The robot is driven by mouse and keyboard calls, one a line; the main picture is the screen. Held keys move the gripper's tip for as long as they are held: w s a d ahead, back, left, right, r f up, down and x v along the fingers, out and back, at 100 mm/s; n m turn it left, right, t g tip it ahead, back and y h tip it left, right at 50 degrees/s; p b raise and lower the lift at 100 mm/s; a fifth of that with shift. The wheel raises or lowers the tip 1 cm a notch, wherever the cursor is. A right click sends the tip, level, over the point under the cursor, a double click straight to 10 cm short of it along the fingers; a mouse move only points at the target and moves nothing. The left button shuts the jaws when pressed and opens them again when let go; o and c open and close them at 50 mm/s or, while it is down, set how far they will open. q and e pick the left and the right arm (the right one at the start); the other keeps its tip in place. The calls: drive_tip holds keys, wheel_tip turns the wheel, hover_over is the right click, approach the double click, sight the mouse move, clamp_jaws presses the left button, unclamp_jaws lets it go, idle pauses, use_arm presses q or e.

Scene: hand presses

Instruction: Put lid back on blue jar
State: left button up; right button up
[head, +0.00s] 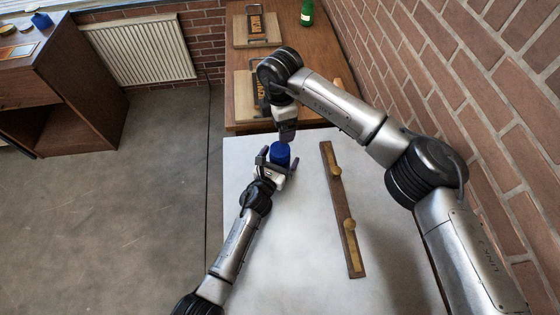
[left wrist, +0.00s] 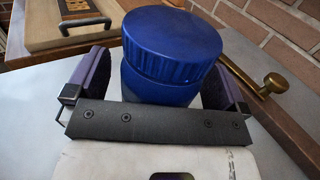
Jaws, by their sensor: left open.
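The blue jar (left wrist: 160,88) stands upright on the white-topped table (head: 245,200). A ribbed blue lid (left wrist: 172,38) sits on top of it in the left wrist view, looking slightly wider than the body. In the head view the lidded jar (head: 280,152) is small, near the table's far edge. My left gripper (head: 278,161) is open, with one finger on each side of the jar and visible gaps in the left wrist view. My right gripper (head: 287,134) points down just behind the jar in the head view; its fingers are too small to read.
A long wooden bar with brass knobs (head: 340,205) lies right of the jar. Behind is a brown table (head: 240,95) with wooden press boards (head: 256,30) and a green bottle (head: 307,12). A brick wall (head: 480,90) bounds the right side.

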use_arm(q)
drive_tip(key=shift+s, duration=0.1)
drive_tip(key=shift+s+a, duration=0.2)
drive_tip(key=shift+s, duration=0.1)
drive_tip(key=p+v, duration=0.1)
drive_tip(key=v, duration=1.2)
